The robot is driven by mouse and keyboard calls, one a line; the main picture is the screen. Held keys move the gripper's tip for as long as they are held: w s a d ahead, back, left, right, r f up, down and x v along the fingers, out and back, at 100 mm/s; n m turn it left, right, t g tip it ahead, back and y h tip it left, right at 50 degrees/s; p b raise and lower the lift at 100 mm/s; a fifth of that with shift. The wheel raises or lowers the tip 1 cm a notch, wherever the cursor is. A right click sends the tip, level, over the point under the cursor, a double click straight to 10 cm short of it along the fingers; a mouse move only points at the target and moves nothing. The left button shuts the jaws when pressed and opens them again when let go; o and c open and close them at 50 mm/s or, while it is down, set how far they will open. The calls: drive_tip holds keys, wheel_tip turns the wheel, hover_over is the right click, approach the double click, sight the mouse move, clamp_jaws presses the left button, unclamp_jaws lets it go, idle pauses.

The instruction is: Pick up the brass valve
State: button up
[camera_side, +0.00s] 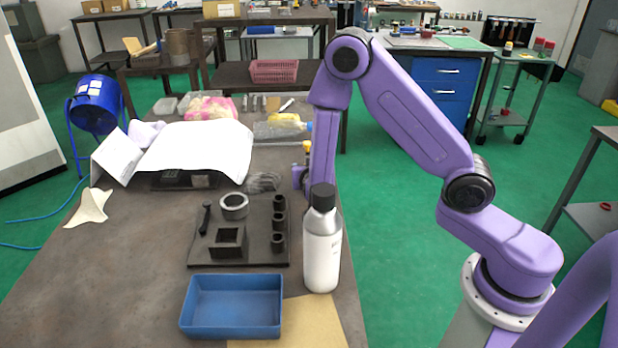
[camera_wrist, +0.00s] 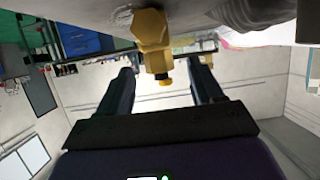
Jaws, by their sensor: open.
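The brass valve (camera_wrist: 152,32) is a yellow-gold piece with a hex-shaped body and a narrower stem. In the wrist view it shows at top centre, its stem reaching down between my finger tips. My gripper (camera_wrist: 162,72) is open, one finger on each side of the stem, with clear gaps. In the side view a small part of the valve (camera_side: 307,146) shows at the table's right edge, beside my purple wrist. My fingers are mostly hidden there by the arm and the bottle.
A white bottle (camera_side: 322,250) with a black cap stands close to my wrist. A dark fixture plate (camera_side: 262,251) holds a ring, a square block and several cups. A blue tray (camera_side: 232,333) is in front. A yellow-labelled clear bottle (camera_side: 284,121) lies behind the valve.

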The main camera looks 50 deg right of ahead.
drive_tip(key=shift+x, duration=1.65)
clamp_jaws()
drive_tip(key=shift+r, duration=0.15)
drive_tip(key=shift+r, duration=0.85)
drive_tip(key=s+a+r, duration=0.1)
drive_tip(key=s+r, duration=1)
drive_tip(key=s, duration=0.3)
drive_tip(key=shift+a, duration=0.3)
